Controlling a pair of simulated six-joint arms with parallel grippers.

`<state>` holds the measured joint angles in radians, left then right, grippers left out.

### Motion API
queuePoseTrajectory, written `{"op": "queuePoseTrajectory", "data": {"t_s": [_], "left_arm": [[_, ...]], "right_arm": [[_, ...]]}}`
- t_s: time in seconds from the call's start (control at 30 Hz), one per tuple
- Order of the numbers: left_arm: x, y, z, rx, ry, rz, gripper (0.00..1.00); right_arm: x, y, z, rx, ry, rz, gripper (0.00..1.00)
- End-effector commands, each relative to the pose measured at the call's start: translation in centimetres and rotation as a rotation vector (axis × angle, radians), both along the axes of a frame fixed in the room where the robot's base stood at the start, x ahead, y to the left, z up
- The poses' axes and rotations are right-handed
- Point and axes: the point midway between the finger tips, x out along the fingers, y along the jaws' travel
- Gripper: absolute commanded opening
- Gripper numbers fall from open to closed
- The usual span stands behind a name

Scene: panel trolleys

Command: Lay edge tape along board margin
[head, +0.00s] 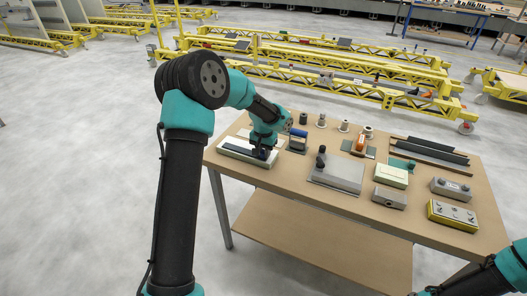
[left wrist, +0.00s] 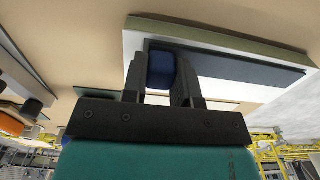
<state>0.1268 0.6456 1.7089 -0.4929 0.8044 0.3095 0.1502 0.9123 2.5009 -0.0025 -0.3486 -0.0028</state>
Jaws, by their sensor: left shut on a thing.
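A flat white board (head: 232,151) lies at the table's left end, with a dark strip or panel on its top. In the left wrist view the board (left wrist: 133,50) shows a white margin, a dark inner face (left wrist: 245,70) and a grey-green strip (left wrist: 215,31) along one long side. My left gripper (head: 262,153) is low over the board. Its fingers, seen in the left wrist view (left wrist: 160,75), are shut on a small blue block (left wrist: 160,68). I cannot tell whether the block touches the board. I cannot make out any edge tape. My right gripper is outside the view.
The table (head: 300,192) also holds a grey plate (head: 338,175), a pale green box (head: 390,176), a yellow box (head: 452,214), a grey box (head: 451,188), an orange tool (head: 360,142) and several small spools behind. Yellow trolleys (head: 330,75) stand beyond. The table's front left corner is clear.

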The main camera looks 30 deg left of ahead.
Motion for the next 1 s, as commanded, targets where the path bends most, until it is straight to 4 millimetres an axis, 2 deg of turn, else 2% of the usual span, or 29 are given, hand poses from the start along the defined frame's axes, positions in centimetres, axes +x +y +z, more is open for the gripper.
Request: {"op": "queuePoseTrajectory", "data": {"t_s": [0.03, 0.07, 0.1, 0.33, 0.5, 0.9, 1.0], "left_arm": [[0.0, 0.01, -0.06, 0.0, 0.0, 0.0, 0.0], [0.0, 0.0, -0.04, 0.0, 0.0, 0.0, 0.3], [0.0, 0.0, -0.04, 0.0, 0.0, 0.0, 0.33], [0.01, -0.01, -0.03, 0.0, 0.0, 0.0, 0.56], [0.01, -0.01, -0.03, 0.0, 0.0, 0.0, 0.57], [0.01, -0.02, -0.04, 0.0, 0.0, 0.0, 0.95], [0.01, -0.02, -0.04, 0.0, 0.0, 0.0, 1.0]], "right_arm": [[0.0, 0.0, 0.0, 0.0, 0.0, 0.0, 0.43], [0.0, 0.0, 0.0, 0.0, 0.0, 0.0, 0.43], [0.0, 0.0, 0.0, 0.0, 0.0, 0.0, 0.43], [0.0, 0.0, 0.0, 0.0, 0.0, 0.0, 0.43], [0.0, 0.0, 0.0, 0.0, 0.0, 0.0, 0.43], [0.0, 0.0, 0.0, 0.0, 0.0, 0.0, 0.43], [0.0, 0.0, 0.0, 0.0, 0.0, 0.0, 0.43]]}}
